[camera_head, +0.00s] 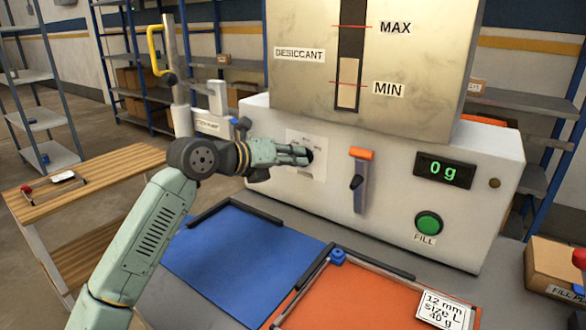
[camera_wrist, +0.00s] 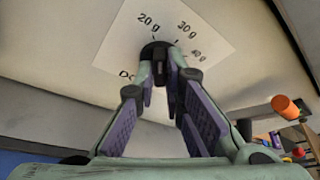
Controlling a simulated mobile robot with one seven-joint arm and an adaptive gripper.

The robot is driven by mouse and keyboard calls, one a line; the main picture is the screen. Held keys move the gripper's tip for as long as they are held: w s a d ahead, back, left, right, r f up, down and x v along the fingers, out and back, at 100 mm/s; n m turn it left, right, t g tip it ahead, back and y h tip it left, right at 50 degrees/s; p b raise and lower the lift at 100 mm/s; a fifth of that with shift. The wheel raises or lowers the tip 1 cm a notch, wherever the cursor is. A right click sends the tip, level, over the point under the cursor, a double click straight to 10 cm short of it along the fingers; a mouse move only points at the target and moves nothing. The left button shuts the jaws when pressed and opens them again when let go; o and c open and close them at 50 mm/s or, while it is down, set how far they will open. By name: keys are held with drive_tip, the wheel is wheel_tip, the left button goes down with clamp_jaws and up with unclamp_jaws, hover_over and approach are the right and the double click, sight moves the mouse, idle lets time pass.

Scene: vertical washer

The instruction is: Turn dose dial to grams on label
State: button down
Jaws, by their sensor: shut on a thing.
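The black dose dial (camera_wrist: 157,49) sits on a white scale plate (camera_wrist: 200,28) marked 20 g, 30 g and a third mark that looks like 40 g. My gripper (camera_wrist: 163,75) is shut on the dial, with its fingertips at the machine's front face. In the head view, my gripper (camera_head: 303,156) covers much of the plate (camera_head: 318,168). The dial's pointer is hidden, so its setting cannot be told. The label (camera_head: 443,309) on the orange tray reads "12 mm size L 40 g".
Right of the dial are an orange-topped lever (camera_head: 360,178), a display (camera_head: 444,170) reading 0 g and a green FILL button (camera_head: 428,223). A blue mat (camera_head: 230,250) and an orange tray (camera_head: 345,295) lie in front. A cardboard box (camera_head: 553,272) stands at the right.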

drive_tip(key=m+t+y+b, duration=0.1)
drive_tip(key=m+y+b, duration=0.1)
drive_tip(key=m+b, duration=0.2)
drive_tip(key=m+t+y+b, duration=0.2)
drive_tip(key=m+b, duration=0.1)
drive_tip(key=b, duration=0.7)
drive_tip(key=d+m+t+y+b, duration=0.1)
drive_tip(key=m+y+b, duration=0.1)
drive_tip(key=m+b, duration=0.2)
drive_tip(key=shift+s+d+f+m+t+y+b, duration=0.1)
drive_tip(key=shift+s+f+m+t+y+b, duration=0.2)
drive_tip(key=shift+b, duration=1.25)
drive_tip(key=shift+s+r, duration=0.1)
drive_tip(key=shift+r, duration=0.1)
drive_tip(key=c, duration=1.7)
unclamp_jaws()
drive_tip(key=v, duration=1.2)
drive_tip(key=shift+f, duration=0.2)
